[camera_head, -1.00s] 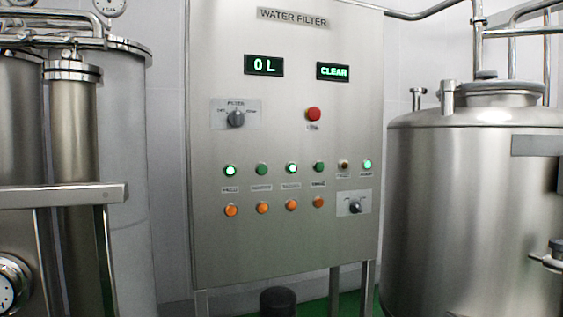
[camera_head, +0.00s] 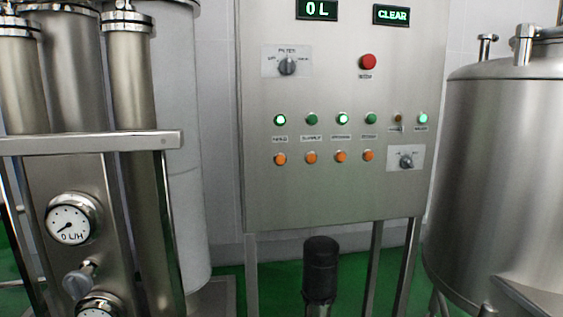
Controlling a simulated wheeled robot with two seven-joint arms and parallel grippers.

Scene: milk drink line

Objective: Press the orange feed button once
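The control panel (camera_head: 335,190) stands upright in front of me. A row of orange buttons (camera_head: 311,157) runs along its lower part. The leftmost orange button (camera_head: 280,159) sits below a label that seems to read FEED, under a lit green lamp (camera_head: 280,120). No gripper is in view, and nothing of mine touches the panel.
Filter columns (camera_head: 130,90) with a crossbar (camera_head: 90,142) and a gauge (camera_head: 72,219) stand at left. A steel tank (camera_head: 510,170) stands at right. A black-topped pump (camera_head: 321,266) stands below the panel. A red button (camera_head: 367,62) and knobs (camera_head: 287,67) are on the panel.

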